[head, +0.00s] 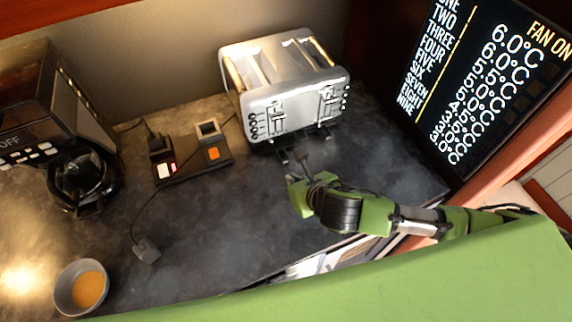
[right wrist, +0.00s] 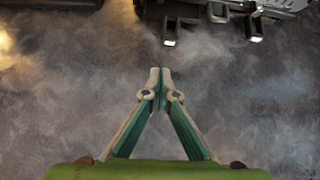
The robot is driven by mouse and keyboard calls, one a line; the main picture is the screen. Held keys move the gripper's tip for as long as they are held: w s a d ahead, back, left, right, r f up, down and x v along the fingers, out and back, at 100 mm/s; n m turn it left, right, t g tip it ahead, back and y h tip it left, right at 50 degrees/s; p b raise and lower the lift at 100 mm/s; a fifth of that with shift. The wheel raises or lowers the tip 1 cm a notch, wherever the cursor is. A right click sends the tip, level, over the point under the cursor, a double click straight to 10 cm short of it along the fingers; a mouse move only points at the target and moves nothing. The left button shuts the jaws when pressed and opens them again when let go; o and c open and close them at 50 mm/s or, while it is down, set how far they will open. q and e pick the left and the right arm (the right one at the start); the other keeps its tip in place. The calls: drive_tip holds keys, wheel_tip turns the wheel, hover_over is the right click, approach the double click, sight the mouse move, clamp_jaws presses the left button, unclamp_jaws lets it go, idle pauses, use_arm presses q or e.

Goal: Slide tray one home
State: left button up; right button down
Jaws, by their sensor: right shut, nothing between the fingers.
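I cannot pick out a thing clearly marked as tray one. A silver toaster (head: 285,85) stands at the back of the dark counter, with two slots on top and levers and knobs on its front. Dark bars with pale tips stick out low at its front; in the right wrist view one pale-tipped bar (right wrist: 170,30) shows at the top. My right gripper (right wrist: 160,85) is shut and empty over the counter, just in front of the toaster and apart from the bars in the wrist view. My left gripper is not in view.
A coffee maker (head: 60,130) stands at the left. A dark device (head: 193,160) with a cord and plug (head: 146,250) lies left of the toaster. A bowl (head: 81,288) sits front left. A display panel (head: 490,80) stands at the right. The counter's middle is mostly clear.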

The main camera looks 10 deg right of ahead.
sight(279, 157)
drive_tip(key=w, duration=0.1)
drive_tip(key=w+p, duration=0.1)
drive_tip(key=w, duration=0.1)
drive_tip(key=shift+w+a+f, duration=0.15)
drive_tip(key=shift+w+a, duration=0.05)
drive_tip(key=shift+a, duration=0.15)
drive_tip(key=shift+w+a+f+p, duration=0.15)
drive_tip(key=shift+w+p, duration=0.15)
drive_tip(key=shift+w, duration=0.25)
drive_tip(key=w, duration=0.1)
drive_tip(key=w+p, duration=0.1)
drive_tip(key=w, duration=0.1)
drive_tip(key=shift+a, duration=0.3)
drive_tip(key=shift+w+a, duration=0.1)
drive_tip(key=shift+w, duration=0.15)
